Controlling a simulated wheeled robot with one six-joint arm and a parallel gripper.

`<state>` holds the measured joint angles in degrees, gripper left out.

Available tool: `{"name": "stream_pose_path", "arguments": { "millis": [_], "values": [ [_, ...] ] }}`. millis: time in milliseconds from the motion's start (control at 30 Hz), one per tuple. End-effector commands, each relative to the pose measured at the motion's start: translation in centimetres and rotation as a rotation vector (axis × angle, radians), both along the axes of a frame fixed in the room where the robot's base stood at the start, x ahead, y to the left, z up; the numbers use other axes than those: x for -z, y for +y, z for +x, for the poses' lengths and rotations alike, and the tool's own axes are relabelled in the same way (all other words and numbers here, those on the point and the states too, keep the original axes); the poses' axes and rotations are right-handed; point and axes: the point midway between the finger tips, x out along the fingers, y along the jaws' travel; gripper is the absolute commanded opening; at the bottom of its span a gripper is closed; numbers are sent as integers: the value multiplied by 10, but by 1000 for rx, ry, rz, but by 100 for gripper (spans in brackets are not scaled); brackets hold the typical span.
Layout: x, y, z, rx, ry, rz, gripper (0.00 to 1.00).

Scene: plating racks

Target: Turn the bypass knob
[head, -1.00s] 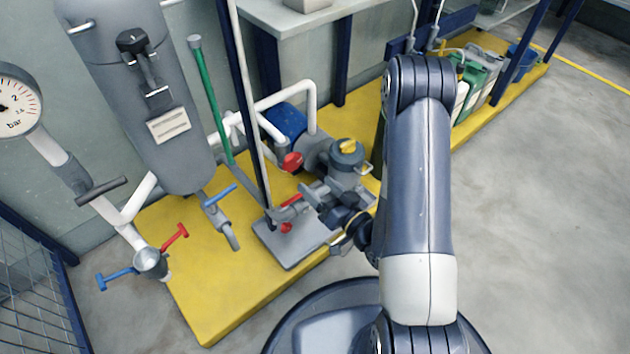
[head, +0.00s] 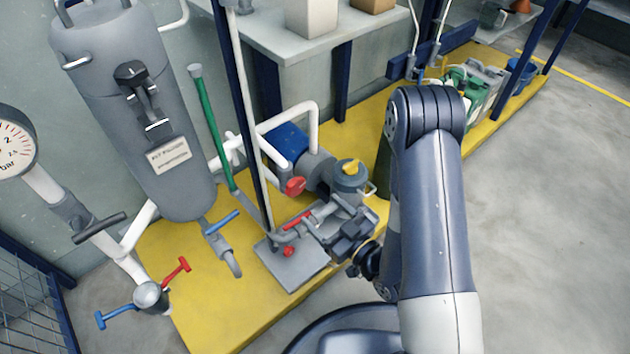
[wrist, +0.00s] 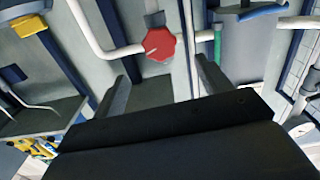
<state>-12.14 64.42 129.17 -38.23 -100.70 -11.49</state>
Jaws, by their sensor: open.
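A red faceted knob (head: 295,186) sits on the white pipework beside the blue motor in the head view. It also shows in the wrist view (wrist: 160,44), beyond and between my fingers, with a pale line on its face. No readable label marks it as the bypass knob. My gripper (head: 318,214) is open and empty, below and slightly right of the red knob in the head view. Its two fingers (wrist: 168,78) stand apart in the wrist view, and no contact with the knob shows.
A dark blue upright (head: 240,110) and green pole (head: 209,120) stand left of the red knob. A grey tank (head: 130,110), blue-handled valve (head: 222,223) and red-and-blue-handled valve (head: 150,294) are further left. The yellow platform (head: 215,310) has bare room in front; open floor lies right.

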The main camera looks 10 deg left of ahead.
Motion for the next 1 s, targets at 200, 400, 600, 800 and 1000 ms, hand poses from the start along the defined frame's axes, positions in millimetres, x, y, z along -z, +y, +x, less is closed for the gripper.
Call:
{"name": "stream_pose_path", "arguments": {
  "millis": [200,400,600,800,1000],
  "values": [
    [0,23,18,-4,-7,3,73],
    [1,53,44,-3,-4,3,73],
    [0,72,62,1,-1,4,73],
    [0,79,68,1,1,4,73],
    [0,79,68,2,2,3,73]
  ]
}}
